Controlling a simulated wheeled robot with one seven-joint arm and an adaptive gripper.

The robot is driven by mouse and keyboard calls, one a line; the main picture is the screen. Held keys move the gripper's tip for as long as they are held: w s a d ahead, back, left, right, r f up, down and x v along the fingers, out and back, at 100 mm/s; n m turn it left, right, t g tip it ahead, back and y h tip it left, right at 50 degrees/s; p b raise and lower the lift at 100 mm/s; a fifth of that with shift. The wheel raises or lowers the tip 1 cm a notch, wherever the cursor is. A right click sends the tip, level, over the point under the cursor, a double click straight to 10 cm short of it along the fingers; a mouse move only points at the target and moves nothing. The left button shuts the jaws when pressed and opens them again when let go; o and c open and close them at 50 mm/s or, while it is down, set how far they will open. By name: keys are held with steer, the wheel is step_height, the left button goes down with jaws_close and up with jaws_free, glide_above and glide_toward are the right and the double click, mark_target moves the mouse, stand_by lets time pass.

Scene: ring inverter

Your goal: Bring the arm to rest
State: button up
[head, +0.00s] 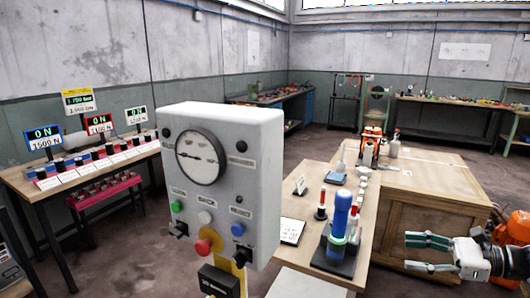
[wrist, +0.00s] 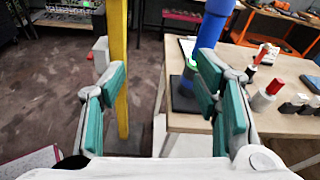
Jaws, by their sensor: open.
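My gripper (head: 408,253) is at the right side of the head view, reaching in from the right edge, with its two green-padded fingers spread apart. Nothing is between them. It is in front of the wooden bench cabinet, and no contact with it can be made out. In the wrist view my gripper (wrist: 160,72) is open, with a yellow post (wrist: 119,60) and a blue cylinder (wrist: 209,28) seen beyond the fingers. My orange and white arm (head: 510,240) is partly cut off by the right edge.
A grey control box (head: 262,160) with a gauge and buttons stands close in the centre. A blue upright device (head: 340,215) is on the wooden table (head: 375,190). A wooden cabinet (head: 425,235) is behind my gripper. Open floor (head: 115,245) lies left of the box.

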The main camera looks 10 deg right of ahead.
steer(key=s+a+r+n+g+h, duration=0.2)
steer(key=a+r+n+g, duration=0.15)
steer(key=a, duration=0.25)
steer(key=s+a+r+n+g+h, duration=0.1)
steer(key=s+a+r+n+g, duration=0.1)
steer(key=a+n, duration=0.25)
steer(key=s+a+r+n+g+h, duration=0.2)
steer(key=s+a+n+g, duration=0.1)
steer(key=a, duration=0.4)
steer(key=s+a+r+n+t+h, duration=0.2)
steer(key=s+r+n+h, duration=0.1)
steer(key=s+n, duration=0.3)
steer(key=s+a+r+n+t+h, duration=0.1)
steer(key=s+a+r+n+h, duration=0.2)
steer(key=s+n, duration=0.3)
steer(key=shift+s+t+h, duration=0.35)
steer(key=shift+s+h, duration=0.35)
steer(key=shift+h, duration=0.2)
